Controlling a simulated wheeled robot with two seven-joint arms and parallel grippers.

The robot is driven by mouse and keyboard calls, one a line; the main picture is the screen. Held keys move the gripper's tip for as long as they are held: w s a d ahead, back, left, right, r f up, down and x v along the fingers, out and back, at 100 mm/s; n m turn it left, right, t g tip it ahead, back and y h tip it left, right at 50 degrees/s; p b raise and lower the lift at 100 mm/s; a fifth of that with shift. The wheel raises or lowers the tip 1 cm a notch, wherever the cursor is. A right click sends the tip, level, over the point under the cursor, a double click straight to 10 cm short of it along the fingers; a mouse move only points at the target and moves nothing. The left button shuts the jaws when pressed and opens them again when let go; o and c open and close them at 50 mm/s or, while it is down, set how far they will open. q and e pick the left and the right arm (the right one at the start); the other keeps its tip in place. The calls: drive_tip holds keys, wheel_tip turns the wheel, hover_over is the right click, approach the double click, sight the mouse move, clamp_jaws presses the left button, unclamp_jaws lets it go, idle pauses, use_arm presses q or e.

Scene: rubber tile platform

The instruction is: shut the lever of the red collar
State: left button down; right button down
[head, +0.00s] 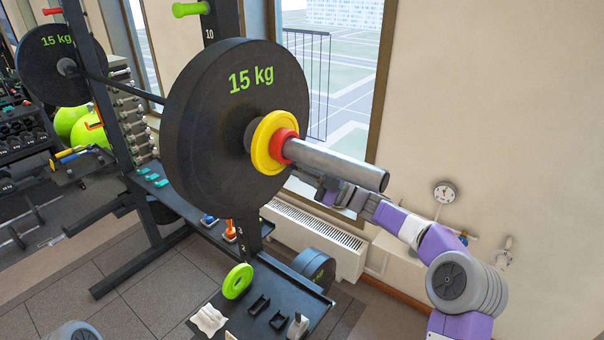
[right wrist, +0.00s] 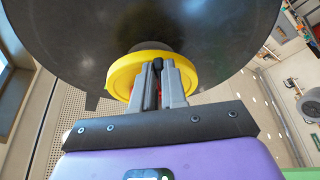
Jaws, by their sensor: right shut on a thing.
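The red collar (head: 281,147) sits around the grey bar sleeve (head: 345,167), against a yellow disc (head: 263,141) in front of the black 15 kg plate (head: 225,125). My right gripper (head: 312,180) reaches in from the right, below the sleeve and close to the collar. In the right wrist view its fingers (right wrist: 159,75) are close together in front of the yellow disc (right wrist: 122,78). A small dark piece (right wrist: 158,65) shows between the tips, with a sliver of red below it. It appears to be the collar's lever, mostly hidden by the fingers. My left gripper is out of view.
A second 15 kg plate (head: 45,68) is on the bar's far end. The window, radiator (head: 318,238) and wall gauge (head: 444,192) are behind.

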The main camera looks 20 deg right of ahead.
drive_tip(key=shift+w+d+r+n+g+h+p, duration=0.2)
drive_tip(key=shift+r+n+g+p, duration=0.35)
drive_tip(key=shift+n, duration=1.15)
drive_tip(key=shift+w+d+r+n+g+h+p, duration=0.15)
drive_tip(key=shift+r+n+g+p, duration=0.4)
drive_tip(key=shift+n, duration=1.15)
drive_tip(key=shift+w+d+r+n+g+h+p, duration=0.15)
drive_tip(key=shift+d+r+n+g+p, duration=0.4)
drive_tip(key=shift+n, duration=1.15)
drive_tip(key=shift+a+f, duration=0.15)
drive_tip(key=shift+a, duration=0.15)
drive_tip(key=c, duration=1.2)
unclamp_jaws()
drive_tip(key=shift+o, duration=0.2)
